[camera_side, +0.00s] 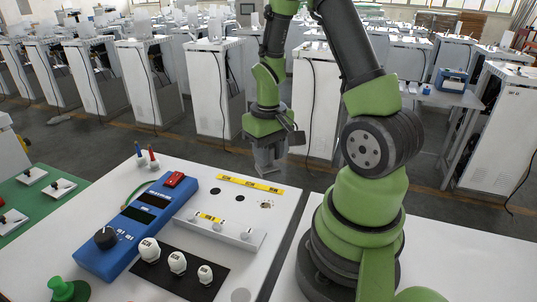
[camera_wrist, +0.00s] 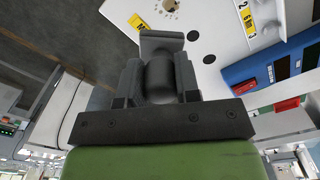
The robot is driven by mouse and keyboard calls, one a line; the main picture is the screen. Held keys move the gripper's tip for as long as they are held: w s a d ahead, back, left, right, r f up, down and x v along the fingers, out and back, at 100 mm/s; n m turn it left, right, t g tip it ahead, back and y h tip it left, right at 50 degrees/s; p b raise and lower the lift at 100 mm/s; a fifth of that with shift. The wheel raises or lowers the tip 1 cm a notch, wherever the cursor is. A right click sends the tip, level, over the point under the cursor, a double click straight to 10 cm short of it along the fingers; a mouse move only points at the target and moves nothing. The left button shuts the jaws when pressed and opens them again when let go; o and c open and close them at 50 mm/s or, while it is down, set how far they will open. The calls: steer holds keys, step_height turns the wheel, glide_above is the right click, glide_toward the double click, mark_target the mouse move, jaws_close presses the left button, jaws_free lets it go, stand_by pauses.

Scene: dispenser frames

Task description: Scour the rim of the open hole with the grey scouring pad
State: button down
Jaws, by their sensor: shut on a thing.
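My gripper (camera_side: 268,150) hangs above the far edge of the white panel (camera_side: 285,196). In the wrist view, my gripper (camera_wrist: 158,80) is shut on a grey scouring pad (camera_wrist: 162,40), a wide flat head on a rounded grey body between the fingers. The open hole (camera_side: 266,205) has brownish marks around its rim and lies near the panel's far right corner. The pad is apart from the hole, above the panel's far side.
Two dark round spots (camera_side: 211,191) (camera_side: 240,198) lie left of the hole. A yellow numbered strip (camera_side: 249,184) lies behind them. A blue instrument (camera_side: 135,225), a white bar with knobs (camera_side: 220,230) and white weights (camera_side: 177,262) on a black mat stand nearer and left.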

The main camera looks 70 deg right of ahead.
steer(key=shift+f, duration=3.75)
steer(key=shift+a+f, duration=0.2)
steer(key=shift+a, duration=0.5)
steer(key=shift+a+f, duration=0.2)
steer(key=shift+a, duration=0.55)
steer(key=shift+a+f, duration=0.2)
steer(key=shift+a, duration=0.5)
steer(key=d, duration=0.4)
steer(key=shift+f, duration=0.15)
steer(key=shift+d+r, duration=0.15)
steer(key=shift+r, duration=4.15)
